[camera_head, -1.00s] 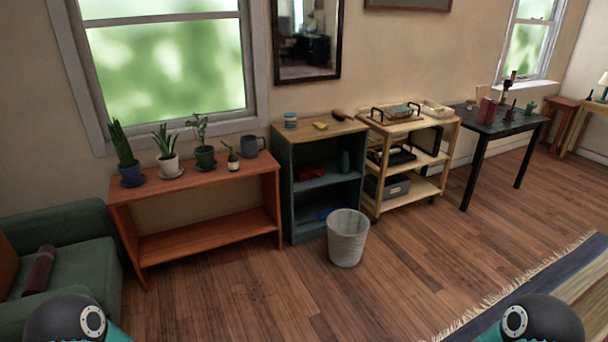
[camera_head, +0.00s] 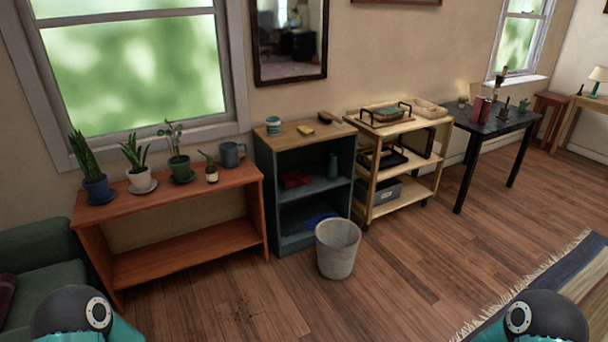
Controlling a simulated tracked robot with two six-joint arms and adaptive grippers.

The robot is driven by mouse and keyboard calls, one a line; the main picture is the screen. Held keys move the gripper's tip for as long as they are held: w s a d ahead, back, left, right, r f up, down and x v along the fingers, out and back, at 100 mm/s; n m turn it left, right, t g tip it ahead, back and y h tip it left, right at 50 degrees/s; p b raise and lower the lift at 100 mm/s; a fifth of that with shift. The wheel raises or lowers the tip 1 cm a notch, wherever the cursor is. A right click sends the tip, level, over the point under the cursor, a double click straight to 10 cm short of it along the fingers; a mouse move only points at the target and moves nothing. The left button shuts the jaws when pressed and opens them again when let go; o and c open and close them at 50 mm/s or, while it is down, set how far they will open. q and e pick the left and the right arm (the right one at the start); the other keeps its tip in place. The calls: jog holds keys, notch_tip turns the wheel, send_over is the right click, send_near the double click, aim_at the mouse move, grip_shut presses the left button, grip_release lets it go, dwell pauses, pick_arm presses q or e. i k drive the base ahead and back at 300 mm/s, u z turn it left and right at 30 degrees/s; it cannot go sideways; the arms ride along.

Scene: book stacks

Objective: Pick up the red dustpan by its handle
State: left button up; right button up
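A small flat red thing (camera_head: 296,181), which looks like the red dustpan, lies on the middle shelf of the dark blue-grey bookcase (camera_head: 258,200). It is small and shaded, so I cannot make out its handle. Neither of my grippers is in view. Only rounded parts of my two arms show at the bottom left and bottom right, far from the bookcase.
A blue thing (camera_head: 320,219) lies on the bookcase's bottom shelf. A wastebasket (camera_head: 338,250) stands before its right side. An orange plant bench (camera_head: 190,257) is left, a wooden cart (camera_head: 408,170) right. Dark debris (camera_head: 243,310) marks otherwise open floor. A fringed rug (camera_head: 545,285) lies right.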

aim_at(297, 178)
jog(key=z, duration=0.05)
jog(key=i, duration=1.55)
jog(key=u, duration=0.4)
jog(key=i, duration=1.4)
jog(key=u, duration=0.55)
jog(key=i, duration=0.75)
jog(key=z, duration=0.05)
